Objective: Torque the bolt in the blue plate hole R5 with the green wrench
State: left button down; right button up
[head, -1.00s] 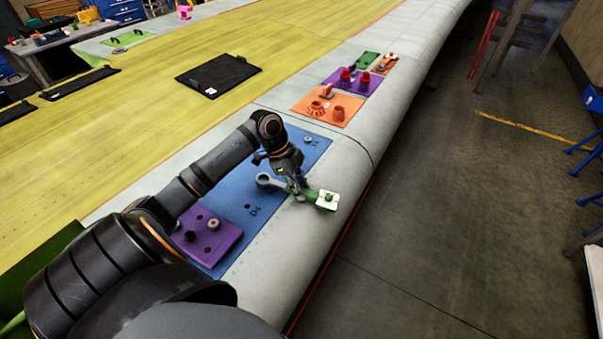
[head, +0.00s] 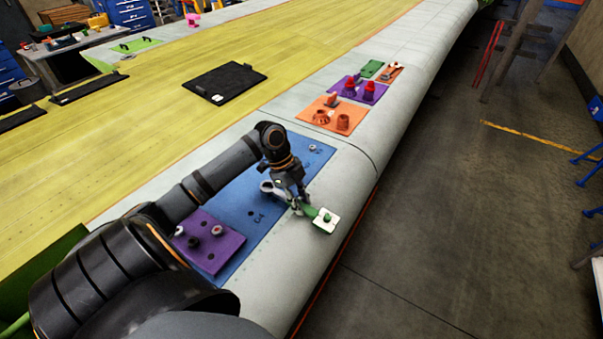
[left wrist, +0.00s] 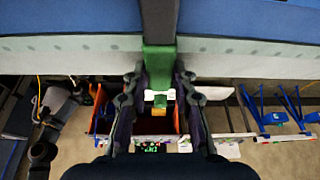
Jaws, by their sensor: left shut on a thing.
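The blue plate (head: 238,202) lies on the wing's pale edge; its near part is under a purple plate. My left gripper (head: 298,207) is shut on the green wrench (head: 312,211). The wrench's grey ring end (head: 267,187) is over the blue plate, and its white square end with a green knob (head: 326,220) points toward the wing's outer edge. I cannot tell whether the ring is around a bolt; hole R5 is not readable. A small bolt (head: 315,148) shows at the plate's far end. In the left wrist view the green handle (left wrist: 158,65) is between the fingers. My right gripper is not in view.
The purple plate (head: 220,247) carries several small fittings. Farther along the wing are an orange plate (head: 325,128) with cone parts, another purple plate (head: 377,96) with red parts and a black mat (head: 224,82). The wing edge drops to open floor at the right.

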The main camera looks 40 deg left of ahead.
aim_at(284, 226)
pick_arm(q)
jog(key=shift+s+d+f+m+g, duration=0.1)
jog(key=shift+s+m+g, duration=0.4)
jog(key=shift+s+m, duration=0.7)
jog(key=shift+s+a+m+g, duration=0.2)
jog(key=shift+s+m+g, duration=0.3)
jog(key=shift+s+m, duration=0.7)
jog(key=shift+s+a+m+g, duration=0.2)
jog(key=shift+s+m, duration=0.35)
jog(key=shift+m, duration=0.05)
jog(key=shift+s+a+m+g, duration=0.15)
jog(key=shift+s+m+g, duration=0.05)
jog(key=shift+s+m, duration=0.35)
